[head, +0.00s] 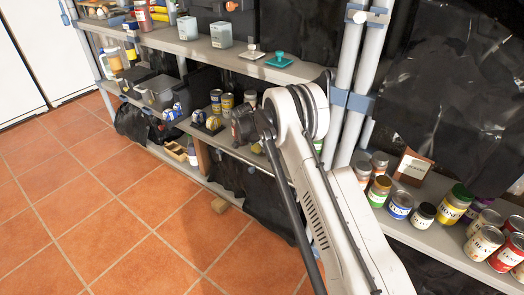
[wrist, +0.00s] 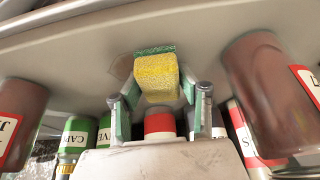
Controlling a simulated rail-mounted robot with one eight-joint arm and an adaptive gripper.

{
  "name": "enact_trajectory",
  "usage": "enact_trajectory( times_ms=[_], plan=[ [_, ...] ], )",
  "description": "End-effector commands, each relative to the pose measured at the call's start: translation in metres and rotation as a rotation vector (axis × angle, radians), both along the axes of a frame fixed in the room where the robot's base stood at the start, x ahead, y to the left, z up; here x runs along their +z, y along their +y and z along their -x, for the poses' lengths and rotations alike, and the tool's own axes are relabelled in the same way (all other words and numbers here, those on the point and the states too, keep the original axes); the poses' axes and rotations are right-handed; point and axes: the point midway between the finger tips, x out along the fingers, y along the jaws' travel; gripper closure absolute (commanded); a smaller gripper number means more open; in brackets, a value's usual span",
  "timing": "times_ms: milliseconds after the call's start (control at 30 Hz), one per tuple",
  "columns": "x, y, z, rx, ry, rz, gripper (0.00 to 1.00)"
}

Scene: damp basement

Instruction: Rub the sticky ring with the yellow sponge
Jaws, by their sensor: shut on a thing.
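In the wrist view my gripper (wrist: 157,98) is shut on the yellow sponge (wrist: 157,77), which sits between its two fingers. The sponge has a green scouring layer on its far side, turned toward the pale shelf surface (wrist: 225,38). I cannot tell whether it touches that surface. A faint brownish patch (wrist: 121,67) shows on the surface just left of the sponge and may be part of the sticky ring; the sponge may hide the rest. In the head view my arm blocks the sponge, and I cannot make out the ring there.
In the wrist view, a large brown jar (wrist: 262,85) stands close on the right and another (wrist: 22,110) on the left. Green-labelled cans (wrist: 78,132) and a red-banded can (wrist: 159,125) are near my fingers. In the head view, several cans (head: 400,204) crowd the right shelf.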

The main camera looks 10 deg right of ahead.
Motion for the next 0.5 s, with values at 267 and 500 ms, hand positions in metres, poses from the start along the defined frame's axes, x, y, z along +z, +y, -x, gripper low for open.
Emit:
enact_trajectory(
  times_ms=[267, 500],
  plan=[
    [0.025, 0.002, -0.003, -0.002, 0.000, 0.000, 0.99],
    [0.047, 0.000, -0.003, -0.004, 0.001, 0.000, 0.99]
  ],
)
